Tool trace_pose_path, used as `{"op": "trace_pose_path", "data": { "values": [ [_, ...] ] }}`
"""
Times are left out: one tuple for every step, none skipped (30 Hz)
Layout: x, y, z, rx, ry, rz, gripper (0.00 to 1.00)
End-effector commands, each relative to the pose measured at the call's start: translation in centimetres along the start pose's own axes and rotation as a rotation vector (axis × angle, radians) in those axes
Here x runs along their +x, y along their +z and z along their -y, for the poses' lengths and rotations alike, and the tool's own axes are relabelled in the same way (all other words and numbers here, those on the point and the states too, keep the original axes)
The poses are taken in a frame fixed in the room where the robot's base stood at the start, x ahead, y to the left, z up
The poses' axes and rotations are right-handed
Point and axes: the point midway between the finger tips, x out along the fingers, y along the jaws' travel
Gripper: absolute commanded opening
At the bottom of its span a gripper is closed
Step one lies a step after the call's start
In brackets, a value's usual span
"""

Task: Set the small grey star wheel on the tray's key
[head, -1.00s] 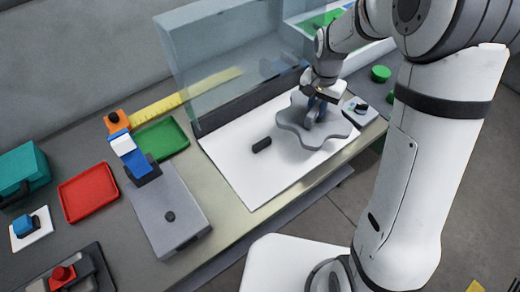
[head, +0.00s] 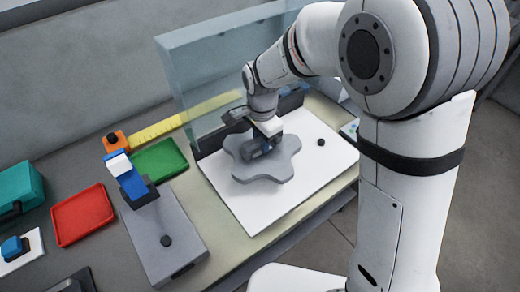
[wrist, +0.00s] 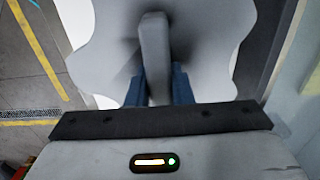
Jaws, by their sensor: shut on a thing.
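The grey star wheel (head: 276,172) is a flat, wavy-edged plate with an upright grip bar. My gripper (head: 262,150) is shut on that bar, over the left and middle part of the white tray (head: 252,216). In the wrist view the blue fingers (wrist: 158,92) straddle the bar, and the wheel (wrist: 205,40) spreads beyond them. I cannot tell whether the wheel touches the tray or hangs just above it. The dark oblong key seen earlier on the tray is hidden by the wheel or gripper. A small dark round peg (head: 321,142) stands free to the right.
A clear screen (head: 195,75) stands along the tray's back. To the left are a grey device (head: 165,222) with a blue lever, a green tray (head: 160,159), a red tray (head: 83,215) and a teal box (head: 20,188). The tray's right part is clear apart from the peg.

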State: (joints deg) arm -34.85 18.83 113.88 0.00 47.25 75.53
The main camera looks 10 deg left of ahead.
Motion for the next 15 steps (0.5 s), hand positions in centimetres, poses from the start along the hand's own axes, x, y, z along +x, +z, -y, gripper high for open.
{"op": "trace_pose_path", "data": {
  "values": [
    [0.5, 0.0, 0.0, 0.0, 0.002, 0.0, 0.0],
    [1.0, 0.0, -0.1, 0.0, 0.003, 0.001, 0.0],
    [1.6, 0.0, -0.1, 0.0, 0.004, 0.001, 0.0],
    [2.0, 0.0, -0.1, -0.001, 0.003, 0.001, 0.0],
    [2.4, 0.0, -0.1, -0.001, 0.004, 0.001, 0.0],
    [2.9, 0.0, 0.0, -0.001, 0.003, 0.001, 0.0],
    [3.2, 0.0, 0.0, -0.001, 0.002, 0.001, 0.0],
    [3.4, 0.0, 0.0, -0.001, 0.002, 0.0, 0.0],
    [3.5, 0.0, 0.0, -0.001, 0.001, 0.0, 0.0],
    [3.6, 0.0, 0.0, -0.001, 0.0, 0.0, 0.0],
    [3.6, 0.0, 0.0, -0.001, -0.001, 0.0, 0.0],
    [3.6, 0.0, 0.0, -0.001, -0.001, 0.0, 0.0],
    [3.6, 0.0, 0.0, -0.002, -0.001, 0.0, 0.0],
    [3.6, 0.0, 0.0, -0.002, -0.001, 0.0, 0.0],
    [3.6, 0.0, 0.0, -0.002, -0.001, 0.0, 0.0]
  ]
}}
